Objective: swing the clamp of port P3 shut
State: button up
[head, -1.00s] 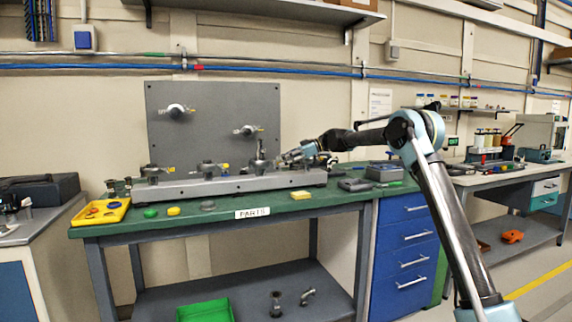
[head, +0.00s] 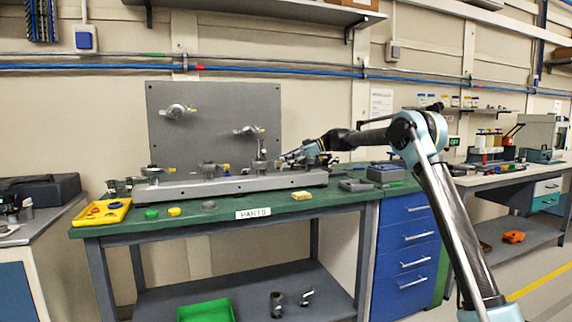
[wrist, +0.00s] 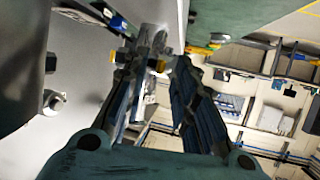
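A long grey rail (head: 230,185) on the green bench carries a left port (head: 152,171), a middle port (head: 209,169) and an upright right-hand port (head: 261,160). Yellow-tipped parts show by them. No port label is readable, so I cannot tell which is P3. My gripper (head: 283,158) is just right of the right-hand port, above the rail. In the wrist view its dark fingers (wrist: 164,66) are apart, with a silver cylindrical fitting (wrist: 154,38) beyond the tips. A small yellow tip shows near the gap; contact is unclear.
A grey upright panel (head: 215,105) behind the rail carries two more ports, at upper left (head: 177,111) and lower right (head: 247,131). A yellow tray (head: 101,212) stands at the bench's left end. Small coloured pieces and a yellow block (head: 301,195) lie along the front.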

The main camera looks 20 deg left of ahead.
jog(key=v, duration=1.1)
jog(key=shift+w+d, duration=0.15)
jog(key=shift+d, duration=0.05)
jog(key=shift+r, duration=0.1)
